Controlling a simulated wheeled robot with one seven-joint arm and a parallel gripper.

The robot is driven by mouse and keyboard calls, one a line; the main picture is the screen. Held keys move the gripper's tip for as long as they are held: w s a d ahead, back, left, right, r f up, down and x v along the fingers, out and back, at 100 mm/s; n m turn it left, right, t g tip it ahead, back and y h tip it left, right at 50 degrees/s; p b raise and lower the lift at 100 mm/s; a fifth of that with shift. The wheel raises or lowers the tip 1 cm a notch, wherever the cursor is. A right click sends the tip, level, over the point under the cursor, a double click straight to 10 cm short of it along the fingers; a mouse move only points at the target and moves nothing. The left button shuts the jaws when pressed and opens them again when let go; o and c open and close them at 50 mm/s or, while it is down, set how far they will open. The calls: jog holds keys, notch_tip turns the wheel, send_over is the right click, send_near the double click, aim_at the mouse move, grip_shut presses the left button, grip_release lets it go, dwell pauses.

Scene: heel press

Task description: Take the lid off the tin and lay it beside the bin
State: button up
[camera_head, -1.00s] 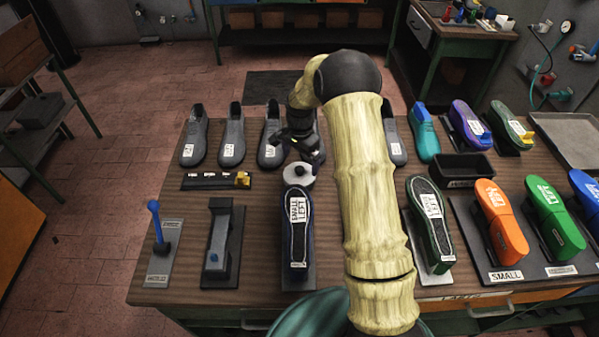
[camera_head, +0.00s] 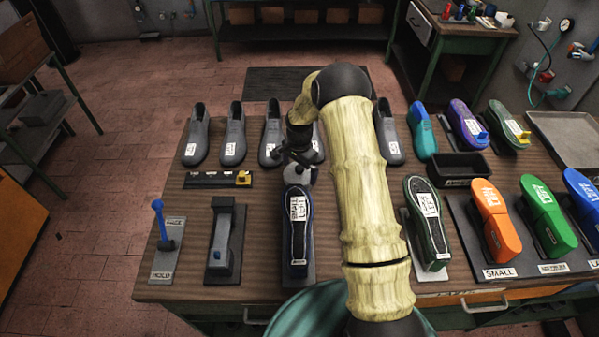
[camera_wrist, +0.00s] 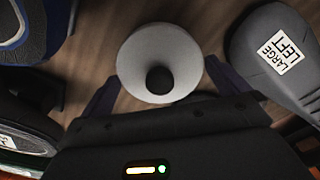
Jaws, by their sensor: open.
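The tin's round pale lid with a dark knob (camera_wrist: 158,62) lies just ahead of my gripper (camera_wrist: 162,88) in the wrist view. The tin body under it is hidden by the lid. My gripper is open, with a finger to each side of the lid's lower part, and nothing is held. In the head view my gripper (camera_head: 298,168) hangs over the tin and covers most of it. The black open bin (camera_head: 458,176) stands to the right on the table, beyond my arm.
A shoe sole labelled small left (camera_head: 297,232) stands just in front of the tin. Grey shoes (camera_head: 233,140) line the back edge, and a large left one (camera_wrist: 275,55) is close at the right in the wrist view. Bare wood (camera_head: 395,180) shows left of the bin.

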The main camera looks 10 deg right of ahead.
aim_at(300, 168)
dwell(0.3)
jog(key=c, duration=0.4)
jog(key=shift+o, duration=0.2)
notch_tip(300, 168, up, 10)
jog(key=b, duration=0.3)
dwell(0.8)
